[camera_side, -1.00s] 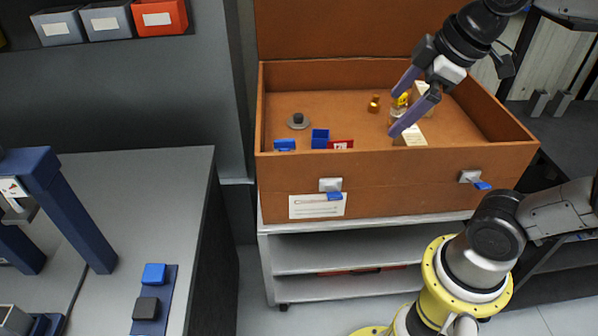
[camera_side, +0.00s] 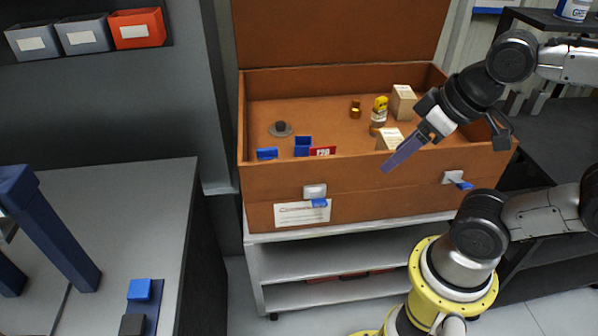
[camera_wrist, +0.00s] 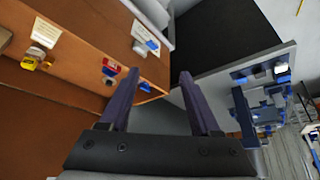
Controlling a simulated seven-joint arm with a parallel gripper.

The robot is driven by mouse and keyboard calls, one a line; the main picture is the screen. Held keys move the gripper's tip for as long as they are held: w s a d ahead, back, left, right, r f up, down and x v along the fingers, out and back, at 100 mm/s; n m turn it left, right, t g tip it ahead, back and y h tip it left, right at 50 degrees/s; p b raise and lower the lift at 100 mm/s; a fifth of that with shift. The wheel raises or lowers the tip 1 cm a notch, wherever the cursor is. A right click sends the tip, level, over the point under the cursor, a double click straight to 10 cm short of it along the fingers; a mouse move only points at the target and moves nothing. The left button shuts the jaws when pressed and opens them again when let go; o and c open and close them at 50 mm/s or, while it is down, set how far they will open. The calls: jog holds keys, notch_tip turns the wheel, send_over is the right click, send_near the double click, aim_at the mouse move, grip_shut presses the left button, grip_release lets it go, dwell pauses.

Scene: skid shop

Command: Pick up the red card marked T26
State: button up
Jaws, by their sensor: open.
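The red card (camera_side: 322,151) stands in the open brown case, just behind its front wall and right of a blue block (camera_side: 303,146). Only its upper part shows, with a white mark too small to read surely. A red piece, likely the same card, shows in the wrist view (camera_wrist: 113,68). My gripper (camera_wrist: 160,72) is open and empty, with its two purple fingers apart. In the side view, it is over the case's front wall, right of the card and apart from it. One finger mostly hides the other there.
The brown case (camera_side: 375,172) holds a yellow-capped bottle (camera_side: 379,117), a tan box (camera_side: 403,103), a small amber bottle (camera_side: 355,109), a grey round piece (camera_side: 281,129) and another blue piece (camera_side: 267,154). Its front wall and latches (camera_side: 315,191) stand before the card. A grey bench (camera_side: 110,215) is at left.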

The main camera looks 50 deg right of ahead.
jog(key=shift+c, duration=1.2)
